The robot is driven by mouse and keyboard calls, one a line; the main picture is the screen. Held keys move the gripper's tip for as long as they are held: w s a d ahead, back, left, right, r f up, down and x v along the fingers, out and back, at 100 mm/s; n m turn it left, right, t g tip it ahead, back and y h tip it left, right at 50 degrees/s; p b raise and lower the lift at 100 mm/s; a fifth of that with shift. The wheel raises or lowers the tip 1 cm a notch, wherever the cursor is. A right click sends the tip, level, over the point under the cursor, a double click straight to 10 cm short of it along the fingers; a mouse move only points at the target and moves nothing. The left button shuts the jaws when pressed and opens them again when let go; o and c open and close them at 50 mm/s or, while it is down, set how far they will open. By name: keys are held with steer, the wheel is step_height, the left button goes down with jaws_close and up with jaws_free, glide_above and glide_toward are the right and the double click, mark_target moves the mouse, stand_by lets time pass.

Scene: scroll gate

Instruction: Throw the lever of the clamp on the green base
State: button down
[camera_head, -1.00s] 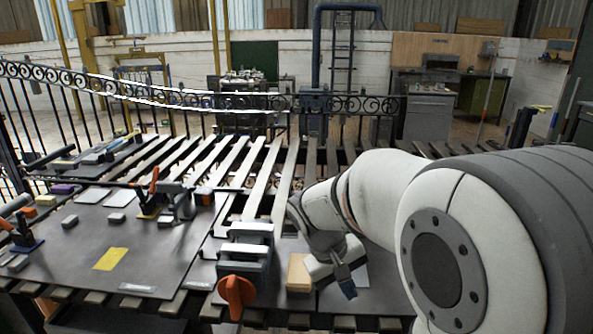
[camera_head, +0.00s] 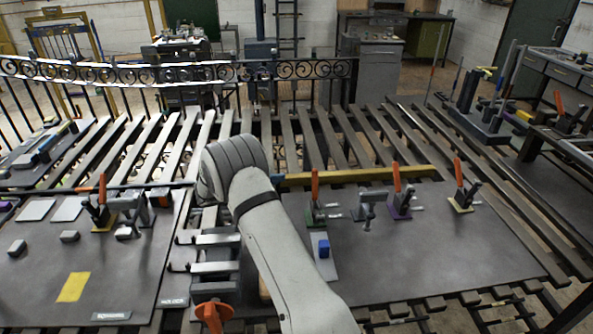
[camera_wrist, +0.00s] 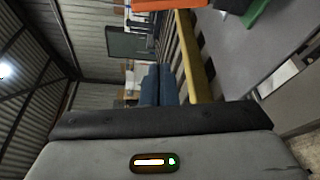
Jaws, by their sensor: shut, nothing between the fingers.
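The clamp on the green base (camera_head: 316,218) stands on the right plate in the head view, just right of my arm. Its orange lever (camera_head: 315,186) points upright. In the wrist view an orange bar (camera_wrist: 160,4) and a bright green piece (camera_wrist: 257,12) are cut off by the top edge; they look like this clamp's lever and base. My gripper (camera_wrist: 160,72) shows there as two blue fingers side by side, shut and empty, apart from the orange bar.
Clamps on a purple base (camera_head: 398,210) and a yellow base (camera_head: 461,205) stand farther right, levers upright. A yellow beam (camera_head: 360,174) runs behind them. A blue block (camera_head: 323,248) lies in front of the green base. The right plate's front (camera_head: 440,265) is clear.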

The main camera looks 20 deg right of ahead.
mark_target(315, 185)
steer(key=s+d+p, duration=0.3)
steer(key=d+p, duration=0.2)
steer(key=d, duration=0.3)
steer(key=shift+d, duration=0.35)
steer(key=shift+s+r, duration=0.1)
steer(key=shift+s, duration=0.05)
